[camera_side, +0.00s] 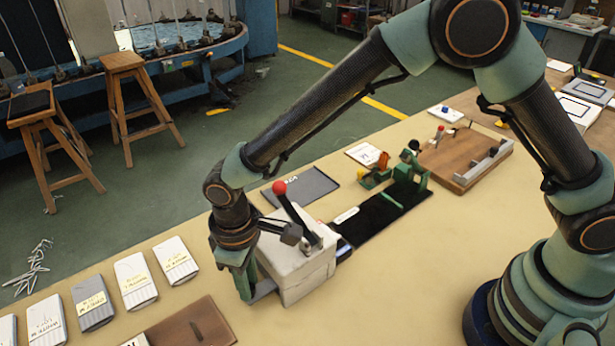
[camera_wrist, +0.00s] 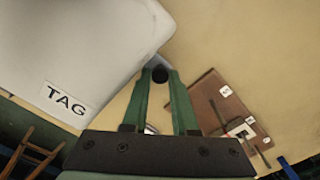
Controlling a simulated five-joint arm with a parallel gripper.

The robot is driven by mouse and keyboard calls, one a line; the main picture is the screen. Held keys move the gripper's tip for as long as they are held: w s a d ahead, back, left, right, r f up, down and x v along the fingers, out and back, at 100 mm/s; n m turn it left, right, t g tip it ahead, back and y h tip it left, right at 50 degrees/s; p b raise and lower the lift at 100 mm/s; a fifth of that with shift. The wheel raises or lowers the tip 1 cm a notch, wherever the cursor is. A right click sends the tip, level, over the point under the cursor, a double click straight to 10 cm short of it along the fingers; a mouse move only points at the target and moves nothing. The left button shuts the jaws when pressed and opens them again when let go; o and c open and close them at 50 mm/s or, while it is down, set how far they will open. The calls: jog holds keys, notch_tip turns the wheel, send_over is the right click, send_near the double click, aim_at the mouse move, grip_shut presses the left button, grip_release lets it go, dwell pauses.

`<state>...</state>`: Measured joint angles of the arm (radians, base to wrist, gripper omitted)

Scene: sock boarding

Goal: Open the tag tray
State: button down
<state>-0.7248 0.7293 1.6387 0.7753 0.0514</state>
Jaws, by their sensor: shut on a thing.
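The white box (camera_side: 298,262) stands on the table under my forearm. Its TAG label (camera_wrist: 68,100) shows in the wrist view. A flat grey piece, which looks like the tag tray (camera_side: 263,289), juts from the box's lower left side beside my fingers. My gripper (camera_side: 244,288) is low beside the box, its green fingers pointing down. In the wrist view my gripper (camera_wrist: 160,82) is shut on a round black knob (camera_wrist: 160,74). The inside of the tray is hidden, and I cannot tell how far out it is.
A lever with a red ball (camera_side: 279,187) rises from the box top, close to my wrist. Several labelled sock packs (camera_side: 135,281) lie at left. A brown board (camera_side: 190,326) lies in front. A dark tray (camera_side: 302,187) and green fixture (camera_side: 408,175) stand behind.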

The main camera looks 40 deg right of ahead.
jog(key=w, duration=1)
jog(key=shift+w, duration=0.2)
jog(key=shift+r, duration=0.1)
jog(key=c, duration=1)
grip_release()
notch_tip(320, 180, up, 12)
